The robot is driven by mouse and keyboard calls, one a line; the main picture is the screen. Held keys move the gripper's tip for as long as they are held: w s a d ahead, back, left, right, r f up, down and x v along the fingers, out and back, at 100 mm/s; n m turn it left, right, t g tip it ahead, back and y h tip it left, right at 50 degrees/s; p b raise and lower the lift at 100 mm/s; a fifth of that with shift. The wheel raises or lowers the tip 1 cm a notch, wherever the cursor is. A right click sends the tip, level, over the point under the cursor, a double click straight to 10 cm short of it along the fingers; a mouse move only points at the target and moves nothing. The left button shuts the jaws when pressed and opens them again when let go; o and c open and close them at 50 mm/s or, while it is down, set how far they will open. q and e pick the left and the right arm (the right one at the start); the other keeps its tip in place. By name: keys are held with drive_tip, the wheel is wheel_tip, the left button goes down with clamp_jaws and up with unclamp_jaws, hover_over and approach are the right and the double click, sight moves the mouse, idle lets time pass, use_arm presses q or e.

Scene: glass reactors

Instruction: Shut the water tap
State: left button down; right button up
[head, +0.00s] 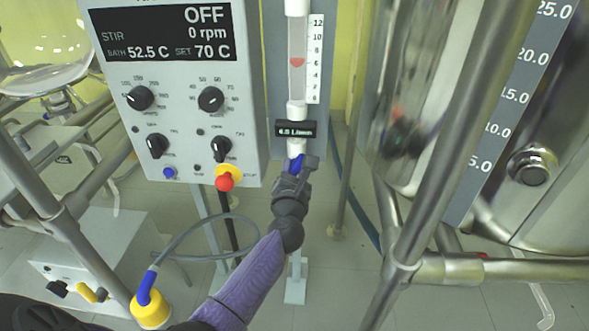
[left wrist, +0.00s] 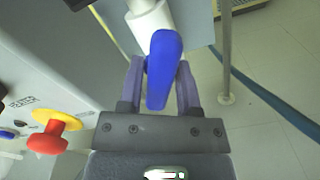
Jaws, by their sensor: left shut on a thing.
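The water tap has a blue lever handle (left wrist: 163,70) on a white vertical pipe (left wrist: 150,22) in the left wrist view. In the head view the blue handle (head: 295,163) shows just below the flow meter, partly hidden by my gripper. My left gripper (left wrist: 158,88) has one finger on each side of the handle and is shut on it. In the head view my left gripper (head: 303,172) reaches up to the tap from below. My right gripper is not in view.
The flow meter (head: 297,62) with a red float stands above the tap. The control box (head: 180,100) with knobs and a red button (head: 224,183) is close on the left. Steel frame tubes (head: 405,250) and a glass reactor stand on the right.

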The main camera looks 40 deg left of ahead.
use_arm(q)
drive_tip(key=m+p, duration=0.1)
drive_tip(key=m, duration=0.1)
drive_tip(key=shift+r+m+p, duration=0.1)
drive_tip(key=shift+m+p, duration=0.25)
drive_tip(key=shift+m, duration=0.05)
drive_tip(key=m+p, duration=0.1)
drive_tip(key=m, duration=0.1)
drive_tip(key=shift+m, duration=0.3)
drive_tip(key=m+p, duration=0.1)
drive_tip(key=m, duration=0.2)
drive_tip(key=shift+m, duration=0.3)
drive_tip(key=shift+m+p, duration=0.65)
drive_tip(key=shift+m, duration=0.85)
drive_tip(key=shift+f+m, duration=0.2)
drive_tip(key=shift+m, duration=0.1)
drive_tip(key=shift+c, duration=2.2)
unclamp_jaws()
